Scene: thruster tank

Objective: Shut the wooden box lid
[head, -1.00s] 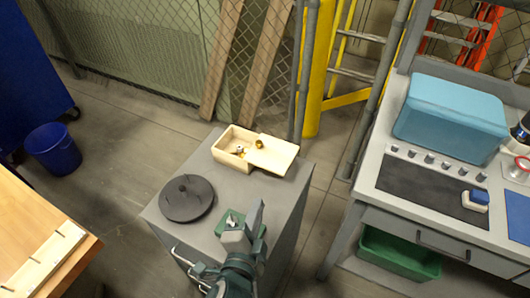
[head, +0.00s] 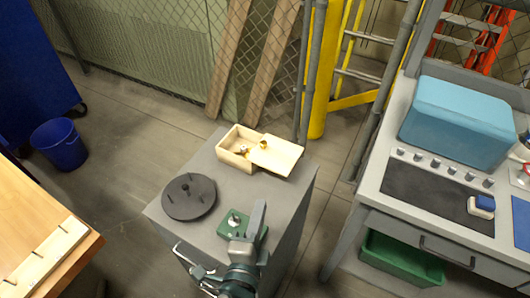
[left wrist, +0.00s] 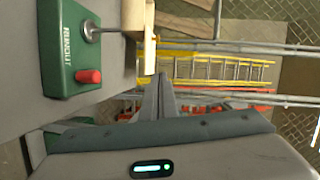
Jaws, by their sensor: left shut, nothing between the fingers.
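The wooden box (head: 233,159) stands on the grey cabinet top. Its flat lid (head: 277,154) is slid to the right, covering the right part and overhanging that end. The left part is open, with small brass-coloured items inside. My left gripper (head: 260,206) is shut and empty, in front of the box and apart from it in the head view. In the left wrist view its fingers (left wrist: 158,88) are together, and a strip of pale wood (left wrist: 149,45) shows just beyond their tips; I cannot tell whether it is lid or box wall. My right gripper is in neither view.
A green switch box (head: 251,223) with a toggle and red button sits close to my left gripper. A dark round plate with pegs (head: 188,198) is to its left.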

